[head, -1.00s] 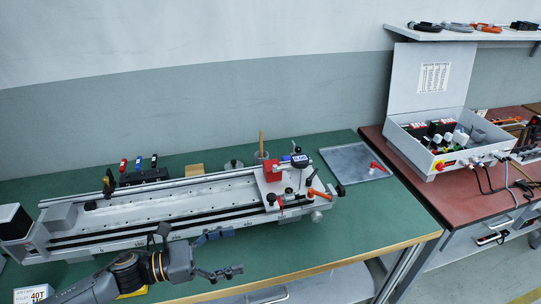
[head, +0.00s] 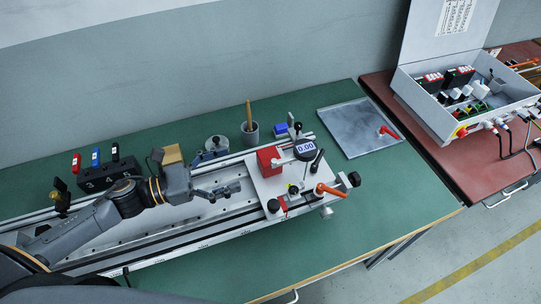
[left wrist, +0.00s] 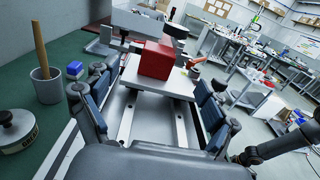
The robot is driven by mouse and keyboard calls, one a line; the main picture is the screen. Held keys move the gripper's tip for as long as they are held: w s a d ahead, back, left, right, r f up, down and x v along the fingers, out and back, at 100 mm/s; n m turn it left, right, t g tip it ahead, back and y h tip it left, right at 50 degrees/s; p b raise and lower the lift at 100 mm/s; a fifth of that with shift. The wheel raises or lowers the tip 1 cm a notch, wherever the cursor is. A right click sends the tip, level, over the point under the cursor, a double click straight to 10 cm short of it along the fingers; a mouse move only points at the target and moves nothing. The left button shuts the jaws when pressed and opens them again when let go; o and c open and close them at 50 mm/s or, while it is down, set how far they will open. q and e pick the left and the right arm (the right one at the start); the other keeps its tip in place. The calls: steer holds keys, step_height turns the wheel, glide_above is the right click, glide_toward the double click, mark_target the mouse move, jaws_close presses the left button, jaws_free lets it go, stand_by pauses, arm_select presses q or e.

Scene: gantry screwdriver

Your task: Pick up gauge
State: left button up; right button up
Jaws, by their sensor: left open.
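The gauge (head: 305,149) is a round dark dial with a display reading 0.00, mounted on the carriage at the right end of the long rail fixture. A red block (head: 269,160) stands just left of it. My left gripper (head: 230,170) is open and empty above the rail, left of the red block and apart from the gauge. In the left wrist view the spread fingers (left wrist: 157,88) frame the carriage, with the red block (left wrist: 157,60) ahead. A dark round part behind that block may be the gauge, largely hidden. My right gripper is not seen.
An orange-red lever (head: 331,190) and black knobs stick up around the gauge. A cup with a wooden handle (head: 250,131) and a blue block (head: 281,130) stand behind the fixture. A metal plate (head: 352,128) lies to the right. The green table's front right is clear.

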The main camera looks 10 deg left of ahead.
mark_target(274, 156)
arm_select(q)
steer(key=p+x, duration=0.1)
steer(key=x, duration=0.4)
steer(key=shift+w+a, duration=0.1)
steer(key=shift+w, duration=0.05)
steer(key=shift+w+d, duration=0.2)
steer(key=shift+d, duration=0.25)
steer(key=shift+w+d+r+p, duration=0.1)
steer(key=shift+d+p, duration=0.15)
steer(key=shift+p, duration=0.2)
steer(key=p+x, duration=0.2)
steer(key=x, duration=0.2)
steer(key=shift+d, duration=0.4)
steer(key=c, duration=1.8)
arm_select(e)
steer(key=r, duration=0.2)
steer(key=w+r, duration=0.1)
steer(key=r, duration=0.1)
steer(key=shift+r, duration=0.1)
